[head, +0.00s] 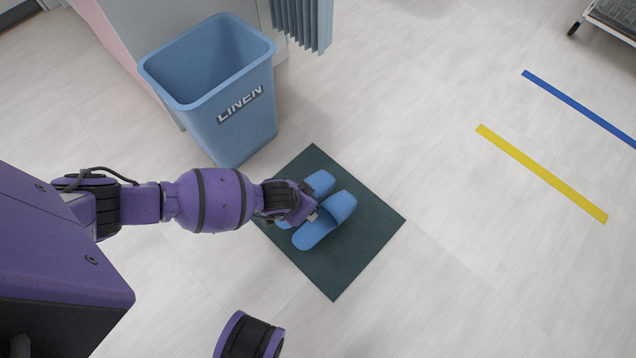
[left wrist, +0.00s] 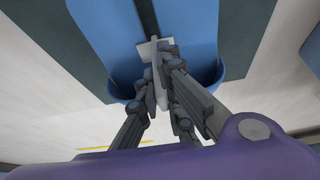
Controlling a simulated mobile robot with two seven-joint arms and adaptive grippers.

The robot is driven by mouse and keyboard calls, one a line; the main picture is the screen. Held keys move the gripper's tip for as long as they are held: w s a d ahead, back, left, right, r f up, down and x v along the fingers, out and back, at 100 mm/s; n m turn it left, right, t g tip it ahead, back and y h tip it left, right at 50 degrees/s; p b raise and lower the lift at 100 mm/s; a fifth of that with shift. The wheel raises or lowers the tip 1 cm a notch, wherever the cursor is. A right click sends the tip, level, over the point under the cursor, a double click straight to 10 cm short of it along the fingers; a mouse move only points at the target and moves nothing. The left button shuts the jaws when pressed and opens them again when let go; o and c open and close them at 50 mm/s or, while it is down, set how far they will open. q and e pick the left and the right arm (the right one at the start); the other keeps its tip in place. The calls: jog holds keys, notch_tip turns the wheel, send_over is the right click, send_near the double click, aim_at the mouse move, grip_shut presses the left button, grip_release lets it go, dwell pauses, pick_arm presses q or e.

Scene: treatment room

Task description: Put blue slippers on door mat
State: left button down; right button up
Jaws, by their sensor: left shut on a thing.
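The blue slippers (head: 325,222) are side by side over the dark green door mat (head: 345,276) in the head view. I cannot tell whether they touch the mat or are held just above it. My left gripper (head: 308,211) reaches in from the left and is shut at the near side of the slippers. In the left wrist view the two blue slippers (left wrist: 110,45) lie side by side, and the left gripper's fingers (left wrist: 155,75) are closed on a thin pale piece between them. My right gripper is not in view.
A blue linen bin (head: 225,120) stands just behind the mat to the left. A pale blue curtain (head: 300,22) hangs beyond it. Yellow (head: 540,172) and blue (head: 580,108) floor stripes run at the right. A wheeled cart (head: 610,18) is at the top right. The floor right of the mat is clear.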

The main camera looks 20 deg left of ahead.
aim_at(318, 210)
pick_arm(q)
jog(key=b+x, duration=0.1)
jog(key=x, duration=0.1)
jog(key=b+x, duration=0.1)
jog(key=x, duration=0.1)
jog(key=b+x, duration=0.1)
jog(key=x, duration=0.1)
jog(key=shift+w+d+r, duration=0.1)
jog(key=shift+w+d, duration=0.05)
jog(key=shift+d, duration=0.2)
jog(key=shift+f+b, duration=0.35)
jog(key=shift+b, duration=0.05)
jog(key=shift+r, duration=0.1)
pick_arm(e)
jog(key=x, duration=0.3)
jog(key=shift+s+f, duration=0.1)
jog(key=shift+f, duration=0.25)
pick_arm(q)
jog(key=c, duration=1.9)
grip_release()
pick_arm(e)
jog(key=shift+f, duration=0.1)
